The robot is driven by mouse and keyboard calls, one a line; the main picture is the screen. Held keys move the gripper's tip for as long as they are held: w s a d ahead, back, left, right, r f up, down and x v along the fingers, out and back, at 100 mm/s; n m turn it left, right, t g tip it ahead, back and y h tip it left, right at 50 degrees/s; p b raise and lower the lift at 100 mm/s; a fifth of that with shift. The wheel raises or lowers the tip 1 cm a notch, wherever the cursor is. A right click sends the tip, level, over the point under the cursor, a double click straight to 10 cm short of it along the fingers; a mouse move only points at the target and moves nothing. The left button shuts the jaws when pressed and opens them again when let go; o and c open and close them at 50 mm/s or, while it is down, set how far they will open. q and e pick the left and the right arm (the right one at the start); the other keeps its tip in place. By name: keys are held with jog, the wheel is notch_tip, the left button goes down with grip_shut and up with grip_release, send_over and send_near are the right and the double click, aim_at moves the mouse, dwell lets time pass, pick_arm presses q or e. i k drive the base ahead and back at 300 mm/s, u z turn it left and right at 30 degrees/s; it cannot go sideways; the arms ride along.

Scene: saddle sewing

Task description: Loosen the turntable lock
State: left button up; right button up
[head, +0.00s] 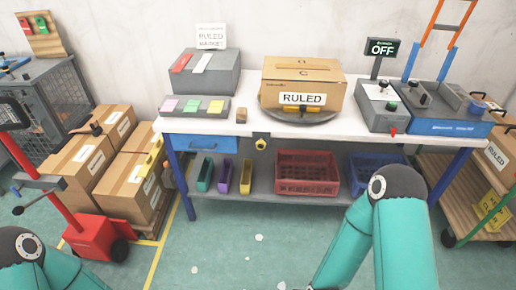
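A dark round turntable (268,106) sits on the white workbench, mostly hidden under a cardboard box (284,90) labelled RULED. A small dark and yellowish part (302,113) shows at the turntable's front rim, below the label; I cannot tell if it is the lock. A black bracket with a yellow knob (261,144) is on the bench's front edge, left of the turntable. Only teal links of my two arms show, at the bottom left and bottom right. Both grippers are out of the frame.
On the white bench (345,122) stand a grey block (207,75), a tray of coloured cards (193,107) and a grey-blue machine (428,107). An OFF sign (381,48) stands behind it. A red crate (300,176) is on the lower shelf. A red cart (95,237) stands left.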

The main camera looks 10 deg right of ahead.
aim_at(260, 144)
jog(key=z, duration=0.1)
jog(key=i, duration=0.9)
jog(key=u, duration=0.1)
